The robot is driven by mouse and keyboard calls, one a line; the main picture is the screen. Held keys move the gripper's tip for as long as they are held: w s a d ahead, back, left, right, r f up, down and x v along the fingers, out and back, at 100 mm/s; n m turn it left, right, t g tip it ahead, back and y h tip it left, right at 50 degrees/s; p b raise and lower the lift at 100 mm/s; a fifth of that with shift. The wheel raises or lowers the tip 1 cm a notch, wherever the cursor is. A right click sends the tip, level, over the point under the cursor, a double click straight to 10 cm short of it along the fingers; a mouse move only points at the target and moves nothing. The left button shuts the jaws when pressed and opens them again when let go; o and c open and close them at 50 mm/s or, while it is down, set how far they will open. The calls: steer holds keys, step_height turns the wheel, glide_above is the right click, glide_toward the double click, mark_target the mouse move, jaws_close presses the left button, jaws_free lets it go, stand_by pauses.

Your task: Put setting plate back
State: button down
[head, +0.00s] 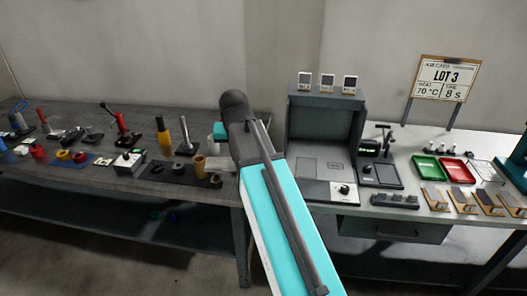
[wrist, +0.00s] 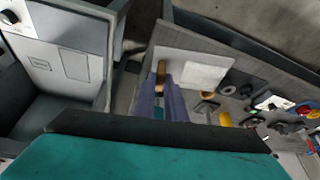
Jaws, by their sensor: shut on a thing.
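My gripper (wrist: 163,88) shows in the wrist view as dark purple fingers, shut on a small brass-coloured piece (wrist: 162,70). Only a narrow part of that piece shows, and I cannot tell whether it belongs to the setting plate. Behind it, a pale flat plate (wrist: 205,73) appears to lie on the grey bench; I cannot tell whether the held piece touches it. The arm reaches over the gap between the two benches.
The left bench (head: 100,165) carries several tools, and a dark mat (head: 160,170) with rings near its right end. On the right bench stand an open grey box-like machine (head: 325,130), a small black press (head: 381,172), a green tray (head: 426,168) and a red tray (head: 457,171).

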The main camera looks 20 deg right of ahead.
mark_target(218, 169)
steer(key=a+n, duration=0.1)
steer(key=a, duration=0.1)
steer(key=a+n, duration=0.1)
steer(key=a, duration=0.1)
steer(key=s+a+n+y, duration=0.1)
steer(key=a, duration=0.1)
steer(key=shift+r, duration=0.2)
steer(key=shift+s+a+n+y, duration=0.15)
steer(key=shift+a+n+y, duration=0.2)
steer(key=shift+n, duration=0.35)
steer(key=shift+d, duration=0.1)
steer(key=shift+a, duration=0.2)
